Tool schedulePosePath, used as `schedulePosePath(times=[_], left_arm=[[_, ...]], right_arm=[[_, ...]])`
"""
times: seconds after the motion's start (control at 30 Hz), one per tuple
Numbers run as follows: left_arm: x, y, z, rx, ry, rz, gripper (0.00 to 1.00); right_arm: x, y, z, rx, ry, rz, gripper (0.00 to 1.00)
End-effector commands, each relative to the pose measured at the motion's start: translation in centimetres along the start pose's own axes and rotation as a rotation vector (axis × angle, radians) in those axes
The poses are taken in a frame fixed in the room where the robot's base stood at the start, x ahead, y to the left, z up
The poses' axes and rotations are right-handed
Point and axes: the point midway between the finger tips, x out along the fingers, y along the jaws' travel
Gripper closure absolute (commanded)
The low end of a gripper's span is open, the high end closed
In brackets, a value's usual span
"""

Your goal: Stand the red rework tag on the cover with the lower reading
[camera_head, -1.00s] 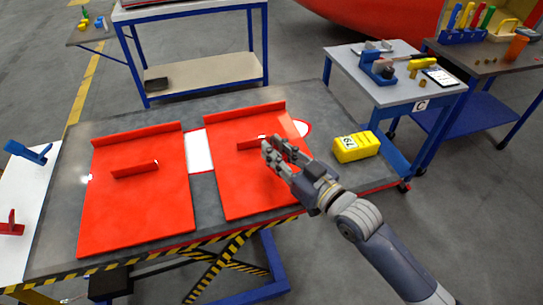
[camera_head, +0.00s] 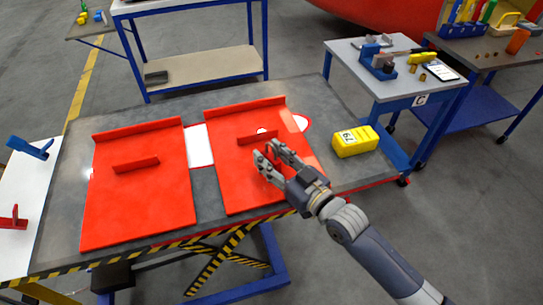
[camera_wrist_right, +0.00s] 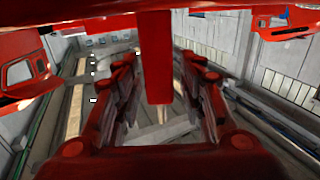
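Two red covers lie on the grey lift table, a left cover (camera_head: 140,205) and a right cover (camera_head: 235,185), each with an upright red rib. A small red piece (camera_head: 13,218), possibly the rework tag, stands on the white board at far left. My right gripper (camera_head: 268,155) is over the right cover, just in front of its rib (camera_head: 258,137). Its fingers are spread. In the right wrist view a red bar (camera_wrist_right: 155,60) shows between them, apart from both; I cannot tell what it is. No readings are legible on the covers. My left gripper is out of view.
A yellow block (camera_head: 355,141) with a two-digit label, hard to read, stands right of the right cover. A blue piece (camera_head: 30,147) stands on the white board (camera_head: 25,185). A cart marked C (camera_head: 390,85) holds tools. Bare table lies behind the right cover.

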Motion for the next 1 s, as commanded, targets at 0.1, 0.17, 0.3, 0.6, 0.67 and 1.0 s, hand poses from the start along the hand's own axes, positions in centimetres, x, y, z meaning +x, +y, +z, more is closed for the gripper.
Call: schedulePosePath(times=[0.1,0.17,0.3,0.6,0.67,1.0], left_arm=[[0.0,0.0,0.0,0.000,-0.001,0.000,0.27],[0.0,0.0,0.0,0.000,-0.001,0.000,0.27],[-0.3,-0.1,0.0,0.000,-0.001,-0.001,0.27],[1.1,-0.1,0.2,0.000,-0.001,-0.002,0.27],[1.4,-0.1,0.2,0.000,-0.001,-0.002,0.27],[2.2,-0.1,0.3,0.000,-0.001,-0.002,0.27]], right_arm=[[0.0,0.0,0.0,0.000,0.000,0.000,0.62],[0.0,0.0,0.0,0.000,0.000,0.000,0.62],[0.0,0.0,-0.5,0.000,0.001,0.000,0.62],[-5.1,0.0,0.2,-0.001,-0.004,0.000,0.62],[-6.5,-0.1,0.1,-0.002,-0.003,-0.001,0.62],[-11.4,0.0,-0.1,0.000,-0.002,0.000,0.62]])
